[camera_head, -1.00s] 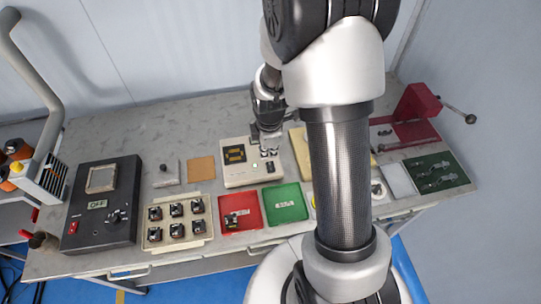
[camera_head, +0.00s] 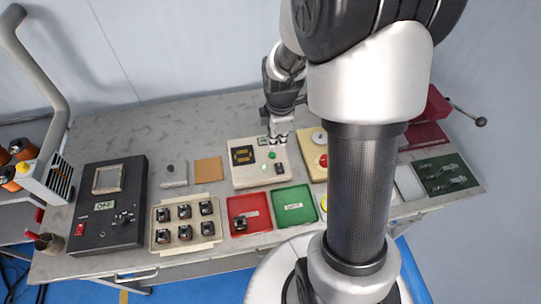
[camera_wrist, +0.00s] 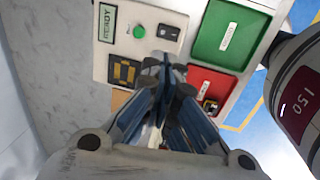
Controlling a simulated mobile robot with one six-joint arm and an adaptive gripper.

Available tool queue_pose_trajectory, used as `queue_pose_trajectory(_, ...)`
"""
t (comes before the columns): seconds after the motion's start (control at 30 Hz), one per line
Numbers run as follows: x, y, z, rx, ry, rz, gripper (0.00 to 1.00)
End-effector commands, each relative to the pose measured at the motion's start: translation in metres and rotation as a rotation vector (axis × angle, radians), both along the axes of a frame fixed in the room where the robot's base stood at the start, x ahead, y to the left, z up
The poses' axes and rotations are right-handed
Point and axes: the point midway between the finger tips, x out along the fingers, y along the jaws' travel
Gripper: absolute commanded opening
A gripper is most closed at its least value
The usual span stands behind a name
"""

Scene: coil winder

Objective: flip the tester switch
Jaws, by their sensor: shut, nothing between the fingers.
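The tester is a cream box (camera_head: 250,181) in the middle of the table. Its top carries a black socket holding an orange part (camera_head: 242,154), a green button (camera_head: 272,155), a small green display and a black rocker switch (camera_head: 280,168). In the wrist view the switch (camera_wrist: 169,32) is clear beside the green button (camera_wrist: 139,32), and the display (camera_wrist: 107,23) reads READY. My gripper (camera_head: 281,138) is shut and empty above the tester's far edge. In the wrist view its fingertips (camera_wrist: 163,64) lie below the switch, apart from it.
Red (camera_head: 250,225) and green (camera_head: 295,206) trays lie in front of the tester. A tray of several parts (camera_head: 160,238) and a black control box (camera_head: 95,235) reading OFF stand left. A yellowish box with a red button (camera_head: 323,160) is close on the right.

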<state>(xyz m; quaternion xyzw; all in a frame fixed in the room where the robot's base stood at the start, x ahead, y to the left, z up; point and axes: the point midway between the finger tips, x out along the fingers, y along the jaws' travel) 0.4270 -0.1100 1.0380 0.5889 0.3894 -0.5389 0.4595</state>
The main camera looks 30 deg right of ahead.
Motion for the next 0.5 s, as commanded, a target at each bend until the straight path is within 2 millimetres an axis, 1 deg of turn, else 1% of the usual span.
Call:
queue_pose_trajectory(0.17,0.0,0.001,0.001,0.0,0.001,0.001,0.0)
queue_pose_trajectory(0.27,0.0,0.001,-0.003,0.0,0.002,0.001,0.0)
queue_pose_trajectory(0.37,0.001,0.001,-0.013,0.001,0.005,0.001,0.0)
queue_pose_trajectory(0.5,0.003,0.0,-0.039,0.002,0.006,0.001,0.0)
